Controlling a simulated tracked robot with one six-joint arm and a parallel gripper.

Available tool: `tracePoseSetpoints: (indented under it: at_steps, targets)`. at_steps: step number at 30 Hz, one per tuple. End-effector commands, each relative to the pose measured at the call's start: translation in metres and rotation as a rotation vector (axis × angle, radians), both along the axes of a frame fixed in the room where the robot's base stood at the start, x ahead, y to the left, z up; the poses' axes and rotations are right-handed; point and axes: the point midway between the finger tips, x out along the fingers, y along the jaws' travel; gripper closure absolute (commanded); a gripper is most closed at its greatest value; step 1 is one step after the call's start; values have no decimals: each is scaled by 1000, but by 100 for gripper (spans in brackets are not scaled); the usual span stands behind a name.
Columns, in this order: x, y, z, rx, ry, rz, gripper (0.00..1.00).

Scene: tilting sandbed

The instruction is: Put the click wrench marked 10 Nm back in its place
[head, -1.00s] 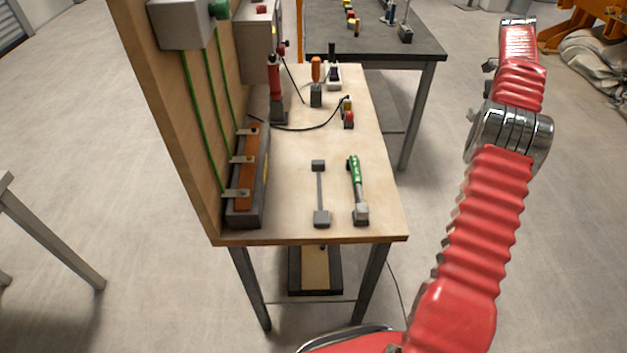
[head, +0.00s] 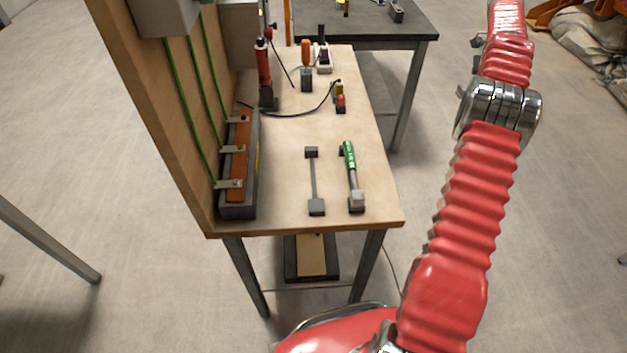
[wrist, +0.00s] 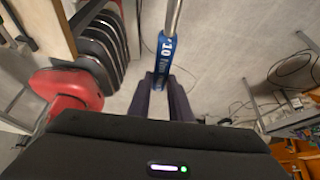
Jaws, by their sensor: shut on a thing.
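The click wrench with a blue handle marked 10 Nm (wrist: 166,58) is between the dark fingers of my gripper (wrist: 162,98) in the wrist view. My gripper is shut on its handle, and its metal shaft runs up out of the picture. My gripper and this wrench are out of the head view. On the bench (head: 285,190), an empty rest of two dark blocks joined by a thin bar (head: 313,180) stands left of a green-handled wrench (head: 351,175), which lies on a similar rest.
A wooden back panel (head: 150,90) and a grey rack with orange-brown blocks (head: 235,165) border the bench's left side. An orange-handled tool (head: 306,62), a red tool (head: 264,75) and a black cable stand or lie farther back. A dark table (head: 385,25) is behind.

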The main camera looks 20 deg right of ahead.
Motion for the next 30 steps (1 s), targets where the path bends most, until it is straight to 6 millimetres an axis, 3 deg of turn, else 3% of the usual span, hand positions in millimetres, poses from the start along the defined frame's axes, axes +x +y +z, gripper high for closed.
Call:
tracePoseSetpoints:
  at_steps: [6,11,21,30]
  targets:
    - [-4,-3,1,-2,-1,-1,100]
    - [-24,-14,1,-6,2,-9,100]
    - [-111,-46,-3,-18,13,-23,100]
    - [-199,-53,-13,-20,20,-28,100]
